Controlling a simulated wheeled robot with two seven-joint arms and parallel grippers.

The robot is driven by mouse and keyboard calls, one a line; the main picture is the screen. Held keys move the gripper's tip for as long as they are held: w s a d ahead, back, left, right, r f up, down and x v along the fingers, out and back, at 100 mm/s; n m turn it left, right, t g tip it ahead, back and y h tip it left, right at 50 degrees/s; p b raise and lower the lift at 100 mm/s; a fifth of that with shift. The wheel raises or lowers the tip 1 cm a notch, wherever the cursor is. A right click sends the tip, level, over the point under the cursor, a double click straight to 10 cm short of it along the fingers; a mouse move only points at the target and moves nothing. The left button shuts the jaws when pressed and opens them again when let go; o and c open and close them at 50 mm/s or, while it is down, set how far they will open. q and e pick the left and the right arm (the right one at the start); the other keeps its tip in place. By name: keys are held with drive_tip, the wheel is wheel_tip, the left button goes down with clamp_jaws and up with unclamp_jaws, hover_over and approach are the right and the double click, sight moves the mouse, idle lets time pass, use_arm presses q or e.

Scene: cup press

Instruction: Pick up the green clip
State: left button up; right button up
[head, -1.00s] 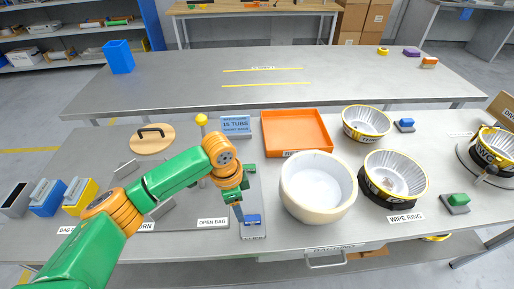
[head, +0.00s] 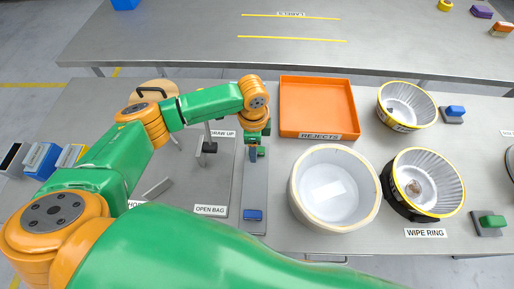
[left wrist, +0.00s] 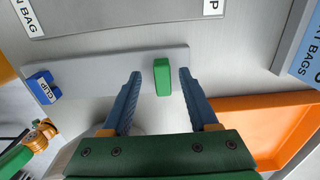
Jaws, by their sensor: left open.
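The green clip (left wrist: 162,77) stands on a grey strip (left wrist: 105,75) in the left wrist view. It lies between the two blue fingers of my left gripper (left wrist: 160,82), nearer the right finger, with a gap on each side. In the head view my left gripper (head: 254,153) points down over the far part of the strip, and its fingers largely hide the green clip there. The left gripper is open and empty. A blue clip (head: 253,214) sits at the near end of the same strip, also in the left wrist view (left wrist: 42,88). My right gripper is not seen.
An orange rejects tray (head: 318,108) stands right of the strip. A white round tub (head: 335,188) is close on the right, with a black-ringed tub (head: 424,184) beyond it. A grey board (head: 205,180) lies left of the strip.

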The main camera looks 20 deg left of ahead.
use_arm(q)
drive_tip(key=shift+w+f, duration=0.25)
drive_tip(key=shift+f, duration=0.1)
drive_tip(key=shift+s+r, duration=0.1)
drive_tip(key=shift+s, duration=0.05)
drive_tip(key=c, duration=0.8)
clamp_jaws()
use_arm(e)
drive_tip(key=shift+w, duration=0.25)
